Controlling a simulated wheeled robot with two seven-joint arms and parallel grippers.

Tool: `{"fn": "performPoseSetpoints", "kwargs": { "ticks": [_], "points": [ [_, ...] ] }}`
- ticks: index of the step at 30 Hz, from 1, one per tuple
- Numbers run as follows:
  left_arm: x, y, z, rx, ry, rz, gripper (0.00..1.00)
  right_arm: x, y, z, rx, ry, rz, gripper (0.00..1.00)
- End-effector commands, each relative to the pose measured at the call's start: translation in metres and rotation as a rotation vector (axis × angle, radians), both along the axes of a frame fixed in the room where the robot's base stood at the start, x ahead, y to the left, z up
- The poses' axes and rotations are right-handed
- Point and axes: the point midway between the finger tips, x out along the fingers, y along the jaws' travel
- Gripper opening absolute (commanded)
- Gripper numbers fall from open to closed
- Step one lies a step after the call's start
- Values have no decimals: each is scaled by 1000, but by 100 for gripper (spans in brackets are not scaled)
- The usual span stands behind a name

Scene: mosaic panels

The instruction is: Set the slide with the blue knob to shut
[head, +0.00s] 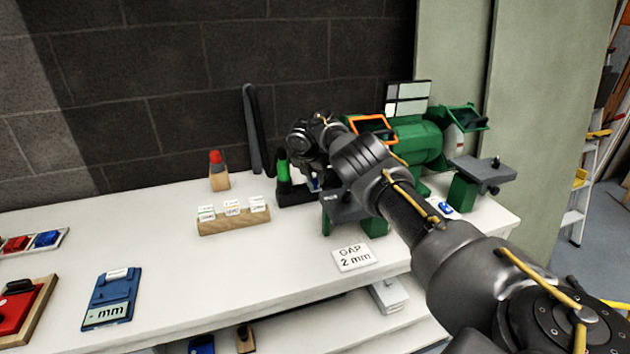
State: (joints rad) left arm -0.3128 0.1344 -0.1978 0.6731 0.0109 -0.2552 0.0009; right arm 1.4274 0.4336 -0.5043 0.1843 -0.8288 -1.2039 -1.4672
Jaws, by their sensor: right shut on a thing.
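A green bench grinder (416,142) stands at the back right of the white bench. My right arm reaches in from the lower right, and its gripper (316,184) points down beside the grinder's left grey rest (345,205). The gripper is shut on a small blue part, apparently the blue knob (314,184). The fingers hide most of the knob and its slide, so I cannot tell the slide's position. Another small blue piece (445,207) lies near the grinder's right rest. My left gripper is not in view.
A "GAP 2 mm" card (353,257) lies in front of the grinder. A wooden block with labels (234,218), a green-and-black tool (283,172) and a red-tipped wooden block (218,172) stand to the left. A blue gauge marked mm (112,298) lies at front left.

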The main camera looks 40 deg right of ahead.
Motion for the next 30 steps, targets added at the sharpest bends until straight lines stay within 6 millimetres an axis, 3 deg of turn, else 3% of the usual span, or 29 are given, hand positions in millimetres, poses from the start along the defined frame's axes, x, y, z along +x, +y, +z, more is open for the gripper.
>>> {"fn": "performPoseSetpoints", "kwargs": {
  "ticks": [2,3,8,19,30],
  "points": [
    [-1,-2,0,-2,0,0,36,3,0,4,1,-11,0,0],
    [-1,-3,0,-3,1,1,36,3,0,4,0,-12,-1,29],
    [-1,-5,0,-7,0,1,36,2,-1,3,0,-10,-1,48],
    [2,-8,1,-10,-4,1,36,0,1,9,1,-9,-1,48],
    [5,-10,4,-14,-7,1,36,-10,24,70,1,-10,1,48]
  ]
}}
